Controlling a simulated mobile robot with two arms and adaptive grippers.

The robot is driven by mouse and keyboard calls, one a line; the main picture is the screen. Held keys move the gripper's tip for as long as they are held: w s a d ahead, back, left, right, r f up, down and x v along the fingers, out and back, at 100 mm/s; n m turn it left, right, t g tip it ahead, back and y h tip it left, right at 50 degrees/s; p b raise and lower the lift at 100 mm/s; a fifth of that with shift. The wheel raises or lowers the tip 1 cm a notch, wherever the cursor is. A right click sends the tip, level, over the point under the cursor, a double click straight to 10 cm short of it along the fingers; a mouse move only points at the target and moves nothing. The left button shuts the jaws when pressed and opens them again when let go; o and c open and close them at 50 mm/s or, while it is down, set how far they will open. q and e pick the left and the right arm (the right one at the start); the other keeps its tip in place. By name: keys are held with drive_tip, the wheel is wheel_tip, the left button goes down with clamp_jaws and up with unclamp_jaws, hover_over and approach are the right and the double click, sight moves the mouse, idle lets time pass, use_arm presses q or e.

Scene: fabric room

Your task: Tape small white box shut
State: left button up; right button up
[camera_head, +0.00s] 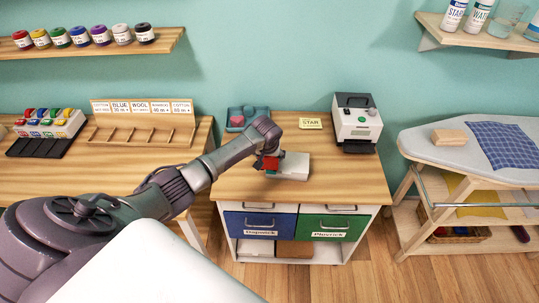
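The small white box (292,167) lies flat on the wooden top of the cabinet, in the middle of the view. My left arm reaches in from the lower left. Its gripper (266,160) is at the box's left end. A small red thing (269,162), perhaps a tape dispenser, shows right at the gripper, with a bit of teal (281,155) beside it. The fingers are too small and covered to tell whether they are closed on it. Whether the red thing touches the box is unclear. My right gripper is not in view.
A white machine (356,121) stands at the cabinet's back right, near a STAR card (311,123). A teal tray (241,117) with a pink item sits at the back left. The cabinet top (346,179) is clear right of the box. An ironing board (463,148) stands at right.

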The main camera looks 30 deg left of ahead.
use_arm(q)
drive_tip(key=shift+p, duration=1.2)
idle(2.0)
drive_tip(key=shift+d, duration=0.2)
drive_tip(key=shift+w+d, duration=0.5)
drive_tip(key=shift+d, duration=0.25)
drive_tip(key=shift+w+d, duration=0.25)
drive_tip(key=shift+d, duration=0.25)
drive_tip(key=shift+w+d, duration=0.2)
drive_tip(key=shift+d, duration=0.25)
drive_tip(key=shift+w+d+b, duration=0.25)
drive_tip(key=shift+d, duration=0.2)
drive_tip(key=shift+w+d+b, duration=0.2)
drive_tip(key=shift+d, duration=0.25)
drive_tip(key=shift+w+d, duration=0.1)
drive_tip(key=shift+d, duration=0.05)
